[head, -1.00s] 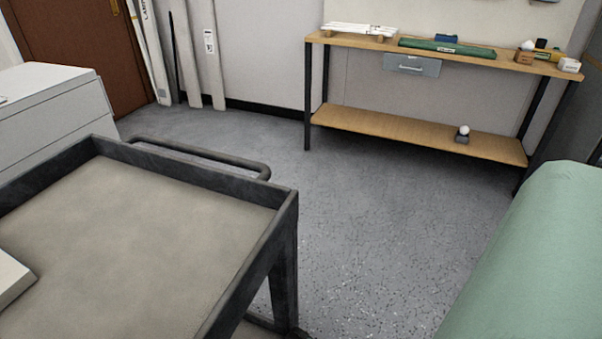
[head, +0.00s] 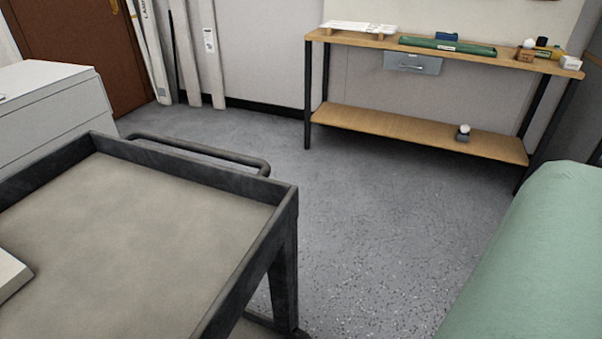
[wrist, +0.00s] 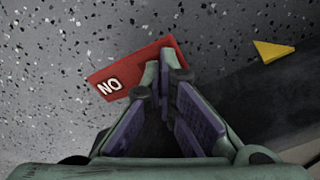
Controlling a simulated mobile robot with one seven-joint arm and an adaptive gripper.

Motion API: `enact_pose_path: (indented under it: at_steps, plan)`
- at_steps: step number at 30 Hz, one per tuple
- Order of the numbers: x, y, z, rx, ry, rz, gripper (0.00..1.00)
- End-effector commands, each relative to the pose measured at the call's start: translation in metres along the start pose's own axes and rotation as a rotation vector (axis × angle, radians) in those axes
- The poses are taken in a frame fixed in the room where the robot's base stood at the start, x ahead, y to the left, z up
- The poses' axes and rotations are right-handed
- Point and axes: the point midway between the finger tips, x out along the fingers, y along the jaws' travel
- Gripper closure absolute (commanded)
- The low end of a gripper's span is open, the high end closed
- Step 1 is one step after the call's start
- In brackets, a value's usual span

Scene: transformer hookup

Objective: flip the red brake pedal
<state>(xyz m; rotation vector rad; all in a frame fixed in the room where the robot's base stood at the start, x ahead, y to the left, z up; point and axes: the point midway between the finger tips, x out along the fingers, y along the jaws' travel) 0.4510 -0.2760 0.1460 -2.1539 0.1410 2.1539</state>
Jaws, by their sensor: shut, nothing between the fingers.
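A flat red piece with white "NO" lettering (wrist: 125,72), which looks like the brake pedal, shows in the wrist view near the upper middle, over or on the speckled floor. My gripper (wrist: 166,76) is shut, with its fingertips together and nothing between them. The fingertips overlap the red piece's right part in the picture and hide some of it; I cannot tell whether they touch it. Neither the red piece nor my gripper is in the head view.
A yellow triangle (wrist: 272,50) lies beside a dark band (wrist: 270,90) right of the gripper. In the head view, a dark-framed cart (head: 140,215) fills the left front, a green-covered surface (head: 530,260) the right. Open floor (head: 360,220) leads to a wooden workbench (head: 350,40).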

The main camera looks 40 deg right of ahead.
Motion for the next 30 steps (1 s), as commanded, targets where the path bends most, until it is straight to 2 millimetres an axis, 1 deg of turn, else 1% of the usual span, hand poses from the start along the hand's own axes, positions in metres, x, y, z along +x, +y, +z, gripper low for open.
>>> enact_pose_path:
  at_steps: [30]
  plan:
    - [0.015, 0.001, 0.000, 0.001, 0.000, 0.001, 1.00]
